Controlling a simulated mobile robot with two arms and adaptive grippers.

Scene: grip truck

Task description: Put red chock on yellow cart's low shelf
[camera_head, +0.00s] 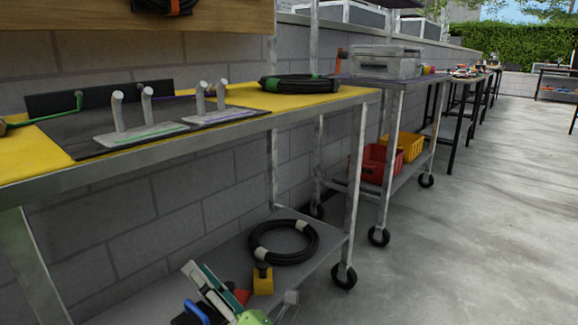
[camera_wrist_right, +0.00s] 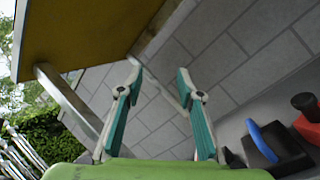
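The yellow cart (camera_head: 345,92) has a yellow top and a grey low shelf (camera_head: 326,238). A red block that looks like the red chock (camera_head: 242,296) is on the low shelf, partly hidden behind my right gripper. It also shows at the right edge of the right wrist view (camera_wrist_right: 308,128). My right gripper (camera_head: 199,268), with teal pads and a green body, is at the front of the low shelf. In the right wrist view its fingers (camera_wrist_right: 158,72) are apart with nothing between them. My left gripper is not in view.
A yellow chock (camera_head: 262,280) and a black cable coil (camera_head: 284,241) lie on the low shelf. A blue-handled dark item (camera_head: 196,312) is beside the right gripper. A second cart (camera_head: 395,88) holds red and yellow bins. Open floor (camera_head: 480,220) lies to the right.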

